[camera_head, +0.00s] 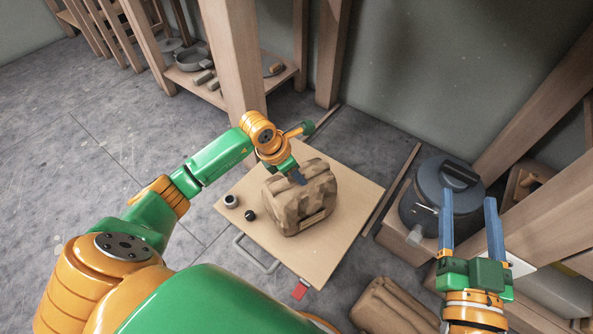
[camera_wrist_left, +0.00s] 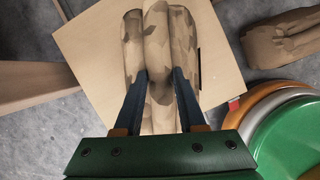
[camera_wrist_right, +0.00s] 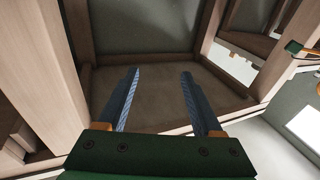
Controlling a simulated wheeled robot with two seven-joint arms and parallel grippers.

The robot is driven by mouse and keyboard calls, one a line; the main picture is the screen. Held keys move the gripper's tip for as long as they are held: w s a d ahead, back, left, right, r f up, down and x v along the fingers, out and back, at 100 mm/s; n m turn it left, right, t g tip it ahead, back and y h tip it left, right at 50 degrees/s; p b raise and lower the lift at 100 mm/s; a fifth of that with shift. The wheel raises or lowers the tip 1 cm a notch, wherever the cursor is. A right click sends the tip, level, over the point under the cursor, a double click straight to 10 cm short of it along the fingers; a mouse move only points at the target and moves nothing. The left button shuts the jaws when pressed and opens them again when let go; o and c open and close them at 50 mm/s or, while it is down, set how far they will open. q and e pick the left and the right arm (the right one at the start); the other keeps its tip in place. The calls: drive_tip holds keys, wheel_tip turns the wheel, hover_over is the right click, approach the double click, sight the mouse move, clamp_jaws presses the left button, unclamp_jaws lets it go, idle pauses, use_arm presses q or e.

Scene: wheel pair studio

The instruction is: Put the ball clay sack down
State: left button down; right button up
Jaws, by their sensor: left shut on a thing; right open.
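The sack in my left gripper, brown with tan patches (camera_head: 302,205), is over the light wooden board (camera_head: 345,240) on the floor. I cannot tell whether its underside touches the board. My left gripper (camera_head: 297,177) is shut on the sack's top. In the left wrist view its fingers grip both sides of the middle ridge of the sack (camera_wrist_left: 187,50). I read no label on it. My right gripper (camera_head: 469,200) is open and empty, at the right in front of a dark lidded bucket (camera_head: 425,195); the right wrist view shows bare space between its fingers (camera_wrist_right: 160,72).
A wooden post (camera_head: 232,60) and shelf stand behind. Timber framing crowds the right. The board's right part is bare.

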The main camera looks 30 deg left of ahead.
use_arm(q)
drive_tip(key=c, duration=0.5)
unclamp_jaws()
use_arm(e)
drive_tip(key=shift+s+r+t, duration=0.1)
drive_tip(key=shift+r+t, duration=0.2)
drive_tip(key=shift+r, duration=0.15)
